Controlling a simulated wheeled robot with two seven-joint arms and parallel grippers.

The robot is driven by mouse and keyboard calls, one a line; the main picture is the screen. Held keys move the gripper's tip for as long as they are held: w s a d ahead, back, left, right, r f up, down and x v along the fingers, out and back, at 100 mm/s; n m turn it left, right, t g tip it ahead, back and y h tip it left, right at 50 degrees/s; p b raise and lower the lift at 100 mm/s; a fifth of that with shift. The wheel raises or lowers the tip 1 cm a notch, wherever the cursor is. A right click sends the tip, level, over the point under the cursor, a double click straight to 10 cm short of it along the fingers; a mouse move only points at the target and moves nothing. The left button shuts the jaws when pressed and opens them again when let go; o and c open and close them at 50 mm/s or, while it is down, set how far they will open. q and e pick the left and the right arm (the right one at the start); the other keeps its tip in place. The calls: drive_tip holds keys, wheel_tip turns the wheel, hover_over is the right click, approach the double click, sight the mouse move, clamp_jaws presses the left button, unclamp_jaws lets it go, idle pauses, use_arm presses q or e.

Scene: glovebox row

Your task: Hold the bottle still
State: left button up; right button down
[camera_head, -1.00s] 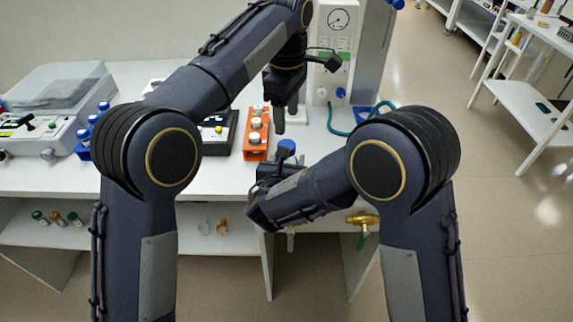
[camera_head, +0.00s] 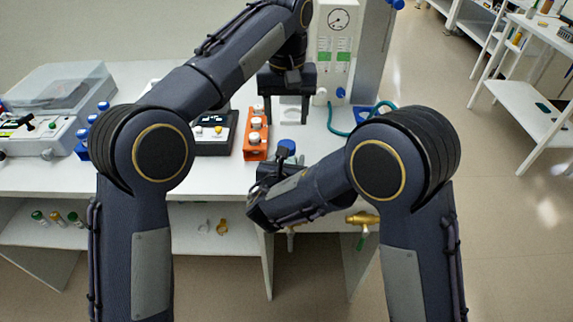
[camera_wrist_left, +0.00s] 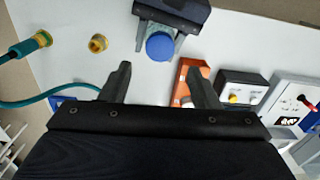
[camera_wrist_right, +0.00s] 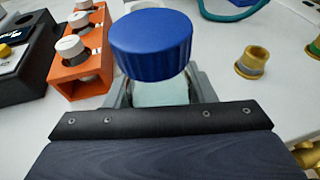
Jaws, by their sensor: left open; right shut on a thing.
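The bottle has a ribbed blue cap (camera_wrist_right: 151,44) and a pale body (camera_wrist_right: 160,92); it stands upright near the bench's front edge. My right gripper (camera_wrist_right: 160,90) is shut on the bottle body below the cap. In the head view the blue cap (camera_head: 288,146) shows just beyond my right gripper, and much of the body is hidden. My left gripper (camera_head: 288,110) is open and empty, pointing down above the bench behind the bottle. In the left wrist view the cap (camera_wrist_left: 160,46) lies ahead of the left fingers, with a clear gap.
An orange rack (camera_head: 256,152) with white-capped vials stands left of the bottle. A black device (camera_head: 213,134) is beyond it. A brass fitting (camera_wrist_right: 253,62) stands on the bench on the bottle's other side. A teal hose (camera_head: 335,127) lies at the right.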

sight(286, 145)
idle(0.4)
use_arm(q)
drive_tip(key=shift+f, duration=4)
drive_tip(key=shift+c, duration=0.4)
drive_tip(key=c, duration=0.9)
drive_tip(key=m, duration=0.5)
drive_tip(key=shift+m, duration=0.3)
drive_tip(key=shift+c, duration=0.2)
drive_tip(key=o, duration=1.2)
drive_tip(key=shift+c, duration=0.2)
drive_tip(key=shift+r, duration=0.1)
